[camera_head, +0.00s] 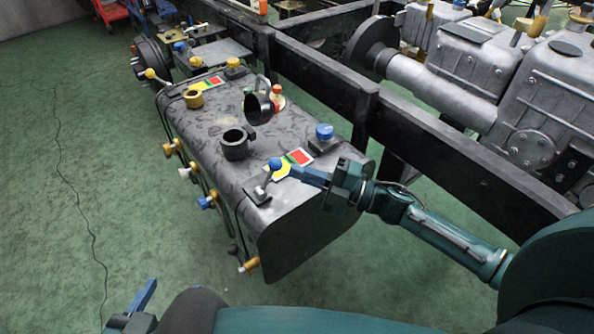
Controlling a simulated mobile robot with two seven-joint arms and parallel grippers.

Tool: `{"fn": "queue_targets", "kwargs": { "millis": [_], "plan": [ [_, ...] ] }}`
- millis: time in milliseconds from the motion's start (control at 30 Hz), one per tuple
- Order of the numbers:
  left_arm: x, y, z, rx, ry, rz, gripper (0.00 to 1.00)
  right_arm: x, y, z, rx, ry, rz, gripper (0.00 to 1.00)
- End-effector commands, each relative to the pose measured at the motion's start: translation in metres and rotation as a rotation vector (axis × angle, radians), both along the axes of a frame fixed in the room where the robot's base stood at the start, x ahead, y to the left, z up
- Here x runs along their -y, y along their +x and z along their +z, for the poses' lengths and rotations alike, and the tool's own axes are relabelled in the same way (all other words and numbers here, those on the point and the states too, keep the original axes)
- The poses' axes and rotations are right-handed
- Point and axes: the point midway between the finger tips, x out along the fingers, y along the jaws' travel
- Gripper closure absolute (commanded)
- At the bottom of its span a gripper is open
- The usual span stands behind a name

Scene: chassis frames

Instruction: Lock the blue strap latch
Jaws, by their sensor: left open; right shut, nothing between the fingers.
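The blue strap latch shows as a lever with a blue ball knob (275,164) on a small dark base (258,195), at the near right end of the grey tank (190,128). The lever stands up at a tilt from its base. My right gripper (291,168) is shut and empty, its blue fingertips just right of the blue ball. I cannot tell whether they touch it. My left gripper (143,296) is open at the bottom left edge, far from the tank and partly cut off.
A yellow-knobbed lever (150,74) is at the tank's far end. An open black filler neck (236,146), a raised cap (259,108) and a blue knob (324,131) stand on top. A dark chassis rail (430,140) runs behind. The green floor at left is clear except for a crack.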

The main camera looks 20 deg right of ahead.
Motion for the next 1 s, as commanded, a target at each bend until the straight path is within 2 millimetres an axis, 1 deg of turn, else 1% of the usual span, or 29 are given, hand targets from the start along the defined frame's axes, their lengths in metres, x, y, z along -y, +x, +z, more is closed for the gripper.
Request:
{"fn": "queue_targets", "kwargs": {
  "millis": [100, 200, 567, 800, 1000],
  "plan": [
    [0.000, 0.002, 0.000, 0.006, 0.002, -0.002, 0.41, -0.008, 0.006, 0.001, -0.001, 0.001, 0.000, 1.00],
    [0.000, 0.003, 0.001, 0.010, 0.003, -0.003, 0.41, -0.011, 0.009, 0.002, -0.001, 0.000, -0.001, 1.00],
    [0.001, 0.004, 0.002, 0.013, 0.005, -0.006, 0.41, -0.012, 0.009, 0.002, -0.001, -0.001, -0.001, 1.00],
    [0.000, 0.002, 0.013, 0.012, -0.013, 0.002, 0.41, -0.014, 0.008, 0.008, 0.014, -0.041, -0.001, 1.00],
    [-0.003, -0.003, 0.015, 0.003, -0.028, 0.014, 0.41, -0.015, 0.007, 0.008, 0.023, -0.067, 0.000, 1.00]
  ]
}}
